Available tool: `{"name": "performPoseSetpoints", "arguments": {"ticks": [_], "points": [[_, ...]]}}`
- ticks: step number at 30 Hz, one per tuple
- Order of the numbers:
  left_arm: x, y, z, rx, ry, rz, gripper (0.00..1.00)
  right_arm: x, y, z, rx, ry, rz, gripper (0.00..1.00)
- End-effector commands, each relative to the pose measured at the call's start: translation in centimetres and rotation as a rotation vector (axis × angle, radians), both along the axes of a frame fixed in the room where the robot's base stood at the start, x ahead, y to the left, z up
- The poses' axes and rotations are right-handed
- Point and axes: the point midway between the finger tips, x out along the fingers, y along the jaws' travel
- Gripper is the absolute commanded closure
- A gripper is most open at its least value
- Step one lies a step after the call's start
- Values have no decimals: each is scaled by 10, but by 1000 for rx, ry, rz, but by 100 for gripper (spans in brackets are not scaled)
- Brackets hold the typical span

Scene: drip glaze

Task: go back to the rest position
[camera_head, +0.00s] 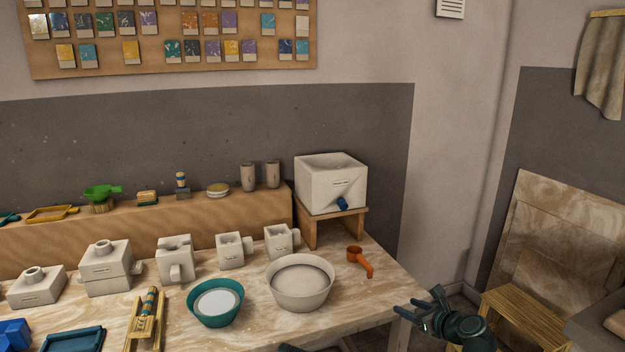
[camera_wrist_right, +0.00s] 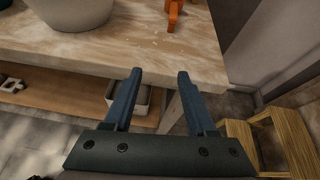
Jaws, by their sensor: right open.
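My right gripper (camera_head: 421,313) is at the right front corner of the table (camera_head: 378,281), in the lower right of the head view. In the right wrist view my right gripper (camera_wrist_right: 156,90) has its two blue fingers apart with nothing between them. Its fingers point toward the table's front edge, with the table leg and floor behind them.
On the table stand a large pale bowl (camera_head: 300,288), a teal bowl (camera_head: 217,310), an orange scoop (camera_head: 360,262) and several white moulds (camera_head: 107,270). A white tank (camera_head: 331,183) stands on a wooden stand. A wooden stool (camera_head: 525,318) is right of my right gripper.

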Motion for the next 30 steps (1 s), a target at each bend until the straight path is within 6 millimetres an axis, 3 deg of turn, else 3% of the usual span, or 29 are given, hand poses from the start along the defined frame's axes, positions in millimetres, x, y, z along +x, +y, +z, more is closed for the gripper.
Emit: {"name": "performPoseSetpoints", "arguments": {"ticks": [11, 17, 20, 24, 30], "points": [[0, 0, 0, 0, 0, 0, 50, -20, 62, -27, -306, 6, 290, 43], [0, 0, 0, 0, 0, 0, 50, -49, 111, -53, -590, -9, 597, 43], [0, 0, 0, 0, 0, 0, 50, -72, 140, -71, -777, -31, 824, 43], [0, 0, 0, 0, 0, 0, 50, -123, 180, -100, -1094, -98, 1283, 43], [0, 0, 0, 0, 0, 0, 50, -186, 201, -123, -1411, -222, 1918, 43]]}}
